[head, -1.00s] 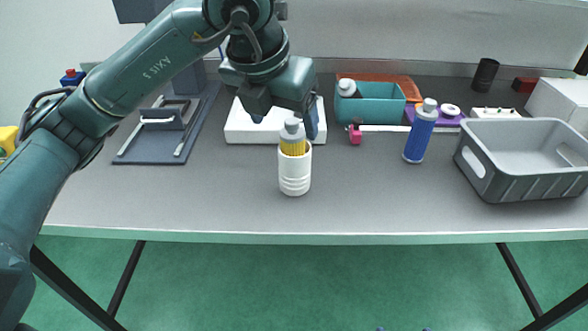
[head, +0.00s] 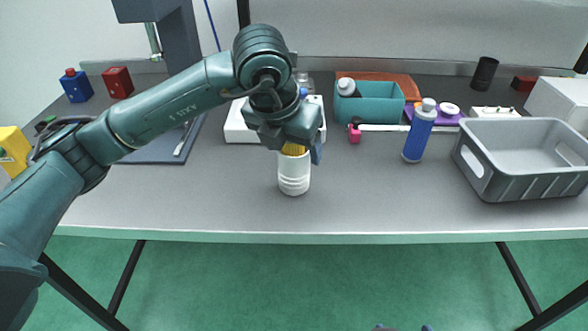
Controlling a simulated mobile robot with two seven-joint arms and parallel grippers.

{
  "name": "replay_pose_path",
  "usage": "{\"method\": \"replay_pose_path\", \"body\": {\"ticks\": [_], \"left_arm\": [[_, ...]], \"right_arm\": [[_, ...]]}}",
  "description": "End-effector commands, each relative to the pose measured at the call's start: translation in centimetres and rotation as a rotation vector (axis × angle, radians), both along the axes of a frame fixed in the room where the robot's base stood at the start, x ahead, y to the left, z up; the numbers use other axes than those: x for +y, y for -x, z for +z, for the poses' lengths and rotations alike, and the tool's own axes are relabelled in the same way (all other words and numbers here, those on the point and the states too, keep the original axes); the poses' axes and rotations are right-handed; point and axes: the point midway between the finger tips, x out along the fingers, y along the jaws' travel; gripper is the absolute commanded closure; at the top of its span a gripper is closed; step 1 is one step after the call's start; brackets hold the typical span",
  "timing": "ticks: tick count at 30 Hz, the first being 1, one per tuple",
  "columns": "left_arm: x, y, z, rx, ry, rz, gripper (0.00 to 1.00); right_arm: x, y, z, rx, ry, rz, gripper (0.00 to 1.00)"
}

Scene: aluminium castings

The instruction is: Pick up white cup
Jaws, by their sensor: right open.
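The white cup (head: 294,177) stands upright near the front middle of the table, with ridges around its side. A yellow ribbed item (head: 294,149) shows at its top; the rest of that item is hidden by my gripper. My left gripper (head: 299,152) comes in from the left and points down right over the cup's top. One bluish finger shows at the right of the cup's rim; the other finger is mostly hidden, so I cannot tell how far apart they are or whether they touch. My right gripper (head: 403,328) shows only as small tips at the bottom edge, open, far from the cup.
A blue bottle (head: 418,140) with a grey cap and a grey crate (head: 515,187) stand to the right. Behind are a teal bin (head: 372,111), a white box (head: 237,128) and a small pink item (head: 354,135). The table front (head: 350,215) is clear.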

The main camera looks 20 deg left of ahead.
Motion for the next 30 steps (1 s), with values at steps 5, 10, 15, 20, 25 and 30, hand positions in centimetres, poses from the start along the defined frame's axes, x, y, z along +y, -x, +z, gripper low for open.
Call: {"method": "replay_pose_path", "body": {"ticks": [5,10,15,20,25,30], "left_arm": [[-0.01,0.01,0.04,0.000,0.000,0.000,0.45],[-0.01,0.01,0.05,0.000,0.000,0.000,0.58],[-0.01,0.02,0.06,0.000,0.000,0.000,0.72],[-0.01,0.01,0.06,0.000,0.000,0.000,0.85],[-0.01,0.00,0.12,-0.002,0.001,0.000,0.88],[-0.03,-0.05,0.90,-0.004,0.001,0.000,0.88]], "right_arm": [[0.00,0.01,-0.03,0.001,0.000,0.000,0.26],[0.00,0.01,-0.03,0.001,0.000,0.000,0.26],[0.00,0.01,-0.03,0.001,0.000,0.000,0.26],[0.01,0.03,-0.02,0.001,0.000,0.000,0.26],[0.00,0.03,-0.01,0.001,0.000,0.000,0.26],[0.01,0.05,-0.02,0.001,0.000,0.000,0.26]]}}
